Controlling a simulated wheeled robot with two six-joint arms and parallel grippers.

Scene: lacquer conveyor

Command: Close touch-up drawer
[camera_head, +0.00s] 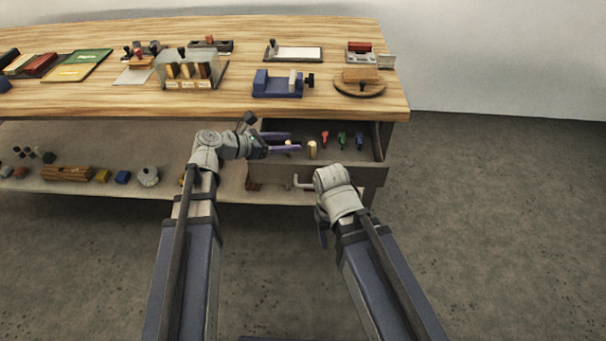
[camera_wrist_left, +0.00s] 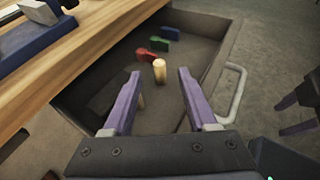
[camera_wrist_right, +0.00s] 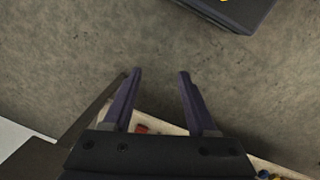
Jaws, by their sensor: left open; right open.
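The touch-up drawer (camera_head: 345,172) is pulled out from under the right end of the workbench. Its pale bar handle (camera_head: 303,184) is on its front, partly hidden by my right wrist. The drawer (camera_wrist_left: 95,65) and its handle (camera_wrist_left: 237,92) also show in the left wrist view. My left gripper (camera_head: 294,141) is open over the left part of the drawer. In the left wrist view a wooden peg (camera_wrist_left: 159,70) appears between its fingertips, not gripped. My right gripper (camera_wrist_right: 160,71) is open and empty, in front of the drawer, pointing at floor; my wrist mostly hides it in the head view.
Red (camera_head: 325,138), green (camera_head: 342,139) and blue-green (camera_head: 359,141) small items lie in the drawer. The tabletop (camera_head: 230,105) holds a blue vise (camera_head: 275,88) and a round board (camera_head: 358,90) above it. The lower shelf (camera_head: 100,150) bears several small items. Floor at right is clear.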

